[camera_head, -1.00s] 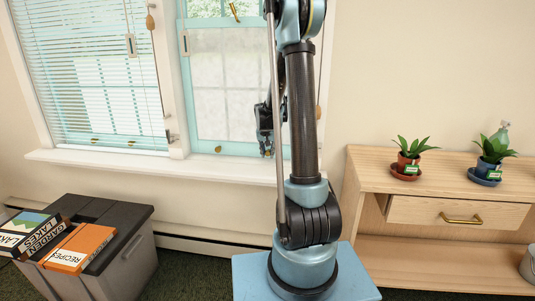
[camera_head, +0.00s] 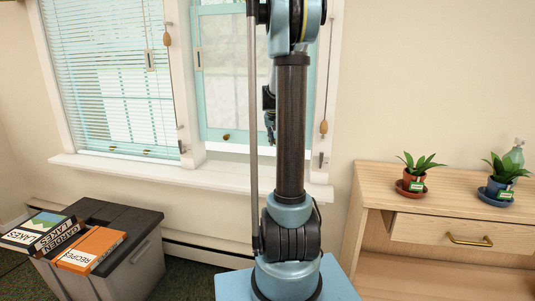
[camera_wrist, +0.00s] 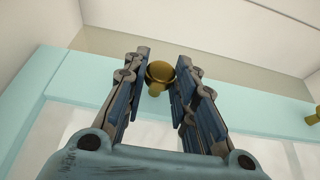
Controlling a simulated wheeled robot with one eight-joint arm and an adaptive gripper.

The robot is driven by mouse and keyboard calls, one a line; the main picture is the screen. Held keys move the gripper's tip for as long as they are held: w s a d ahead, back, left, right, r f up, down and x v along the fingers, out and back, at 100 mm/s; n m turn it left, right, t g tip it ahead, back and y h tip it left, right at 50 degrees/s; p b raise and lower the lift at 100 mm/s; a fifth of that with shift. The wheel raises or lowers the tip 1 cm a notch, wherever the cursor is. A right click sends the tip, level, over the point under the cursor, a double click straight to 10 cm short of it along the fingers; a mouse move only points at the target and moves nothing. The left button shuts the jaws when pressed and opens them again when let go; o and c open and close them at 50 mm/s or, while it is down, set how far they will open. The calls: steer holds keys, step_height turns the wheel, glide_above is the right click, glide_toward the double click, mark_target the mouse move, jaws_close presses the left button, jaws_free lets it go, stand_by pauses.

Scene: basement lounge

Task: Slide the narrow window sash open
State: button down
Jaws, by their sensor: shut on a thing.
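The narrow window's sash (camera_head: 235,135) has a pale teal frame and stands left of and behind my arm in the head view. A brass knob (camera_head: 226,138) shows on its bottom rail. A pale strip shows between this rail and the sill. My gripper (camera_head: 270,122) is at the sash, partly hidden by my arm. In the wrist view my gripper (camera_wrist: 162,60) has its fingers on both sides of another brass knob (camera_wrist: 158,76) on the teal rail (camera_wrist: 255,112), shut on it.
A wide window with lowered blinds (camera_head: 105,75) is at left. A cord with a wooden pull (camera_head: 323,127) hangs right of my arm. The white sill (camera_head: 225,178) runs below. A grey bin (camera_head: 150,265) with books stands at left, and a wooden cabinet (camera_head: 375,173) with potted plants at right.

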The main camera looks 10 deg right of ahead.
steer(key=shift+r, duration=2.95)
steer(key=c, duration=1.3)
jaws_free()
steer(key=v, duration=1.1)
steer(key=shift+s+a+r, duration=0.15)
steer(key=shift+r, duration=0.2)
